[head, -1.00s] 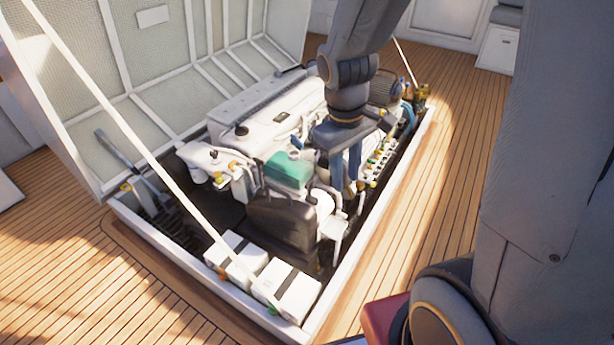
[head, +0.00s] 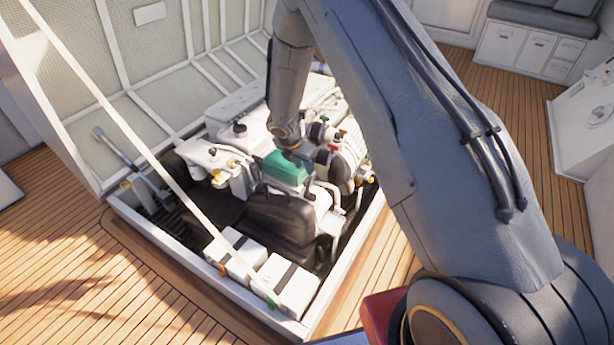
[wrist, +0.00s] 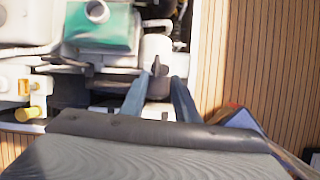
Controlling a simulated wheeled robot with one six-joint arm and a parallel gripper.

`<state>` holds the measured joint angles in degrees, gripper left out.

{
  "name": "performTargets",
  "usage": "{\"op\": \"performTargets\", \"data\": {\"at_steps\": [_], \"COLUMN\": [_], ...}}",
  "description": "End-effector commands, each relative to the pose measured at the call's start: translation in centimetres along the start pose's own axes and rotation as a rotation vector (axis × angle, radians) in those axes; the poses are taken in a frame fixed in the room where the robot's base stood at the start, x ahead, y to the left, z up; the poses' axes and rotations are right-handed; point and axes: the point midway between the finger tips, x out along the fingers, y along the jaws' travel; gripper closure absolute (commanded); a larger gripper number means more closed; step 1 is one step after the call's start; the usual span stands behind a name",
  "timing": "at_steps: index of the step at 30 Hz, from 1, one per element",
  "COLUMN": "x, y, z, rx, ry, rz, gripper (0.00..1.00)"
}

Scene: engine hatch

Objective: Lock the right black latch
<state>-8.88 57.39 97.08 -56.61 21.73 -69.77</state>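The black latch (wrist: 157,68) shows in the wrist view as a small dark upright piece on a pale rounded mount, just right of the green box. My gripper (wrist: 162,79) has its two blue fingers apart, pointing toward the latch. Dark parts of the latch area show in the gap between the fingers. I cannot tell whether either finger touches it. The wrist housing hides what lies below. In the head view my arm reaches over the engine, and the fingers and latch cannot be made out.
The green box (head: 286,168) sits on the engine; it also shows in the wrist view (wrist: 102,28). A black block (head: 282,218) and white boxes (head: 285,284) fill the bay's near end. A pale strut (head: 150,142) crosses the left side. Wooden deck (wrist: 258,60) lies right of the bay.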

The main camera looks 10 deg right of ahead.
Motion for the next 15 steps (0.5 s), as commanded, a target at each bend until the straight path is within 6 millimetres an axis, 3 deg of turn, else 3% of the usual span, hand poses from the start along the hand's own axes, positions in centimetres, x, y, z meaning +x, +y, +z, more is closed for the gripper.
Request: {"op": "performTargets", "data": {"at_steps": [8, 15], "x": [2.4, 5.9], "y": [0.6, 0.6], "z": [-0.3, -0.3], "rx": [-0.069, -0.067], "ry": [-0.005, -0.005], "rz": [0.007, 0.006], "gripper": [0.72, 0.72]}}
